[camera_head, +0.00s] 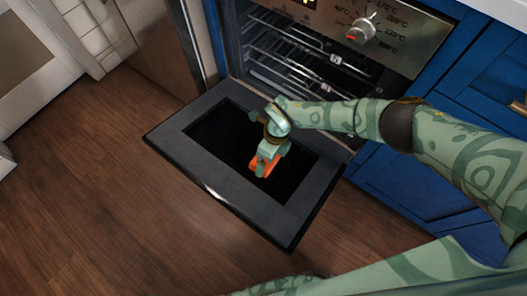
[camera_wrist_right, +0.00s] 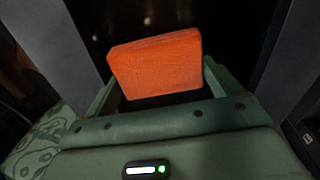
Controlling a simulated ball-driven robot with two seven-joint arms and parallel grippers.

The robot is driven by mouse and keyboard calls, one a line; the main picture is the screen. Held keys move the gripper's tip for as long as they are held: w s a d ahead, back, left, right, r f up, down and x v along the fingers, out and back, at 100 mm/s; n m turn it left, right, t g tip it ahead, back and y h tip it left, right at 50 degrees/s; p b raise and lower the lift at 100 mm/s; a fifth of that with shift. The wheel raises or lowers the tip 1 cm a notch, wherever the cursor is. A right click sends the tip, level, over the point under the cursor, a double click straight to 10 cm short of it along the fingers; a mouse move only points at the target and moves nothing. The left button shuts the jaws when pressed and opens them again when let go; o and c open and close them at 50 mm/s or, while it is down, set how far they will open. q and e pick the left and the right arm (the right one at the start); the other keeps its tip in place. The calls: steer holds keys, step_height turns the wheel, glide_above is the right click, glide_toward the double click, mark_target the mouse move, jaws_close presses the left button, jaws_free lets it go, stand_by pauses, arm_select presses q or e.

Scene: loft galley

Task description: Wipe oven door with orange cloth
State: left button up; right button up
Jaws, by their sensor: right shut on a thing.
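The oven door (camera_head: 208,193) is folded down open, with a grey frame around a dark glass pane. The orange cloth (camera_head: 258,168) is mostly hidden under my right gripper (camera_head: 268,160), over the dark pane. In the right wrist view the orange cloth (camera_wrist_right: 158,66) looks like a thick folded block between the fingers of my right gripper (camera_wrist_right: 160,85), which is shut on it. I cannot tell whether the cloth touches the glass. My left gripper is not in view; part of my other arm shows at the bottom right.
The oven cavity (camera_head: 300,60) with wire racks is open behind the door. A control panel with a knob (camera_head: 361,31) is above it. Blue cabinets (camera_head: 420,185) stand to the right. The wooden floor (camera_head: 110,215) is clear at left and front.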

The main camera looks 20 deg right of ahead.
mark_target(279, 172)
steer(key=shift+s+d+f, duration=0.1)
steer(key=shift+s+d, duration=0.1)
steer(key=shift+s, duration=0.2)
steer(key=shift+s+d+r+p, duration=0.2)
steer(key=shift+s+d+p, duration=0.6)
steer(key=shift+s+p, duration=0.15)
steer(key=shift+s+d, duration=0.2)
steer(key=shift+s, duration=0.1)
steer(key=shift+s+d+f, duration=0.1)
steer(key=shift+f, duration=0.05)
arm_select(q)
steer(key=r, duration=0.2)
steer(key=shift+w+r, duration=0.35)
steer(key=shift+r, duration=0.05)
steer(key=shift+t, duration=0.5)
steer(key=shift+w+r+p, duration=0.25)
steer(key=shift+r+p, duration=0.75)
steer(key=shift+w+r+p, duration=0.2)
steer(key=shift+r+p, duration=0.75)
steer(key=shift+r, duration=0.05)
arm_select(e)
steer(key=shift+v, duration=3.1)
